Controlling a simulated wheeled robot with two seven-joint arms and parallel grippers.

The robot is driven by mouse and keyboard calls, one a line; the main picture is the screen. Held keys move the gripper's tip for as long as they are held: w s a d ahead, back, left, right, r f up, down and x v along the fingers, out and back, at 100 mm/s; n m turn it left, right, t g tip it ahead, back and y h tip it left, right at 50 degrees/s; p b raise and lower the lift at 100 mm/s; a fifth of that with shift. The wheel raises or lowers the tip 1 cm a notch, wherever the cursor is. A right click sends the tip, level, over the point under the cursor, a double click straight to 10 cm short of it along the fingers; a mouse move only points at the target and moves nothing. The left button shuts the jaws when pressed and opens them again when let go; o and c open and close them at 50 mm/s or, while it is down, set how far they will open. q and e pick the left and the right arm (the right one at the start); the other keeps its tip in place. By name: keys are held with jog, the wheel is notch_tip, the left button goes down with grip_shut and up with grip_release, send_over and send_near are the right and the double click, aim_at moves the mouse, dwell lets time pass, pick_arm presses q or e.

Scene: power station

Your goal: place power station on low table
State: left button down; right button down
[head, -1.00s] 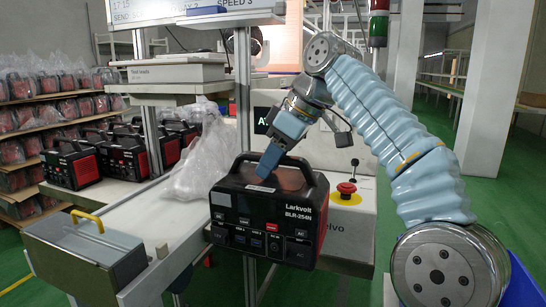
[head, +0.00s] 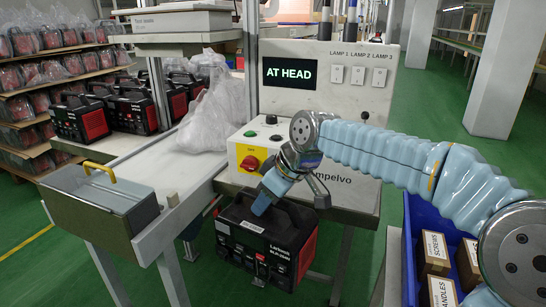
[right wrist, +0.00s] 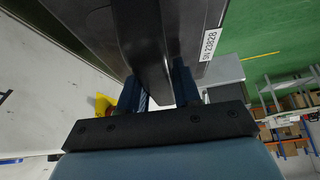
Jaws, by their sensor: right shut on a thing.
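The power station (head: 262,252) is a black box with red sides and a top handle. In the head view it hangs low in the centre, beside the white bench and in front of the control panel. It tilts a little. My right gripper (head: 262,203) is shut on its handle from above. In the right wrist view, the dark handle (right wrist: 145,50) passes between the two fingers of my right gripper (right wrist: 160,92). I cannot make out a low table under the power station. My left gripper is not in view.
The white bench (head: 180,190) carries a grey metal box (head: 100,205) with a yellow handle. More power stations (head: 125,110) stand behind it. The control panel (head: 325,90) has a red knob on a yellow plate. A blue bin (head: 420,220) with cartons is at the right.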

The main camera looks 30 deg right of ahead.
jog(key=a+f+m, duration=0.1)
jog(key=a+f, duration=0.1)
jog(key=f, duration=1.3)
jog(key=w+a+f+m+h, duration=0.1)
jog(key=a+f, duration=0.1)
jog(key=f, duration=1.4)
jog(key=shift+w+a+f+m+t, duration=0.2)
jog(key=shift+a+f+m+t, duration=0.05)
jog(key=shift+a+m+t, duration=0.15)
jog(key=shift+d, duration=0.1)
jog(key=shift+s, duration=0.1)
